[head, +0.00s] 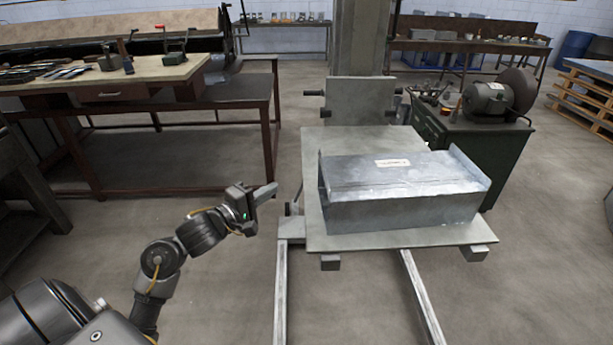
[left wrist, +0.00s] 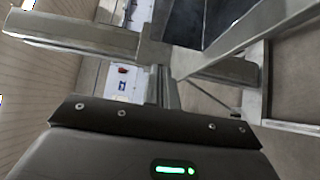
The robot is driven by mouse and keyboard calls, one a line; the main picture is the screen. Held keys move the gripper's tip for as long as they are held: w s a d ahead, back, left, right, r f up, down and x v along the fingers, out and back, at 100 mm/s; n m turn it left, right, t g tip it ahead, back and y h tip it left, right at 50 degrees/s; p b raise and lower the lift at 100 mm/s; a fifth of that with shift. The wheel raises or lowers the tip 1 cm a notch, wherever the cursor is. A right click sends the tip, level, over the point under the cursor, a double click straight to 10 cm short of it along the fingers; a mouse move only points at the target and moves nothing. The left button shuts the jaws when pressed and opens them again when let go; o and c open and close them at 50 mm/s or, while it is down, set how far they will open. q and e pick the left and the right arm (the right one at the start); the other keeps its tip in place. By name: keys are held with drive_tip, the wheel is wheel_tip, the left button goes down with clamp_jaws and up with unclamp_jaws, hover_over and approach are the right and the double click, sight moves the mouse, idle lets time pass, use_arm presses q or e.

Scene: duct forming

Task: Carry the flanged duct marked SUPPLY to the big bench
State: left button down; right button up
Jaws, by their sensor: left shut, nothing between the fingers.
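A grey sheet-metal duct (head: 405,200) with raised end flanges lies on a flat lift platform (head: 322,236) in the head view. A small pale label (head: 392,162) is on its top; its lettering is too small to read. My left gripper (head: 268,191) is shut and empty, in the air left of the platform and apart from the duct. In the left wrist view, my left gripper's dark housing fills the bottom, with metal bars beyond it. My right gripper is not in view. Which bench is the big bench I cannot tell for sure; a large wooden-topped bench (head: 150,75) stands at the left.
The platform's two rails (head: 281,290) run toward me. A green cabinet with a grinder (head: 490,97) stands right of the platform. Tools and two small presses are on the left bench. Floor (head: 215,240) is open between bench and platform.

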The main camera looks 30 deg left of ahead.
use_arm(q)
drive_tip(key=d+p+x, duration=0.2)
drive_tip(key=x, duration=1.1)
drive_tip(key=shift+s+d, duration=0.35)
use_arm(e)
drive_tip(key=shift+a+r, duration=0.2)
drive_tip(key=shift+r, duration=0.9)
use_arm(q)
drive_tip(key=shift+f, duration=0.15)
